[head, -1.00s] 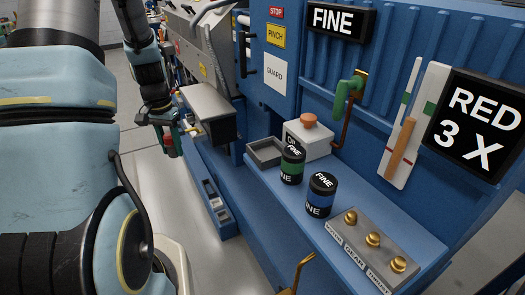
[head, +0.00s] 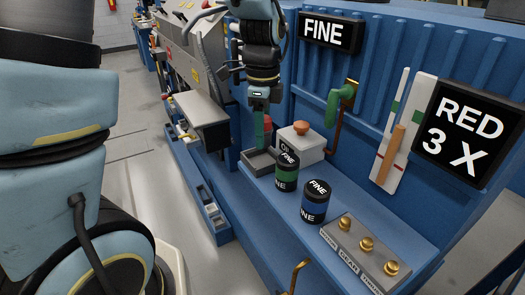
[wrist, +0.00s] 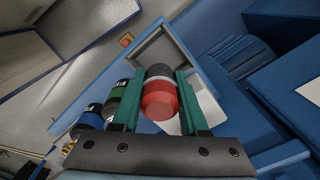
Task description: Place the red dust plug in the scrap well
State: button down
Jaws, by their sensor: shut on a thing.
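The red dust plug (head: 266,121) is held between the green fingers of my gripper (head: 262,138), above the ledge. In the wrist view, the red plug (wrist: 159,100) with a pale band and dark end sits between both fingers of my gripper (wrist: 159,80). The scrap well appears to be the open grey square tray (head: 250,164) at the back end of the blue ledge. It also shows ahead of the fingertips in the wrist view (wrist: 190,35). The plug is over or near it, not resting in it. The tray looks empty where visible.
A green-banded FINE drum (head: 286,172) and a blue-banded one (head: 315,203) stand in front of the tray. A white box with an orange button (head: 301,129) stands right beside it. A panel with brass knobs (head: 366,243) is nearer. A green-handled lever (head: 341,100) is on the wall.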

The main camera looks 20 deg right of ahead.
aim_at(262, 163)
jog(key=shift+f+p, duration=0.3)
jog(key=shift+f, duration=2.35)
jog(key=shift+f, duration=0.15)
jog(key=c, duration=0.7)
grip_release()
notch_tip(262, 163, up, 12)
jog(key=shift+r+b, duration=0.2)
jog(key=shift+b, duration=0.45)
jog(key=a+f+n, duration=0.4)
jog(key=a+n, duration=0.8)
jog(key=w+a+f+n+t, duration=0.1)
jog(key=a+f+n, duration=0.3)
jog(key=a+n, duration=0.7)
jog(key=shift+a+f+n+t, duration=0.3)
jog(key=shift+a+n, duration=0.1)
jog(key=shift+a, duration=0.75)
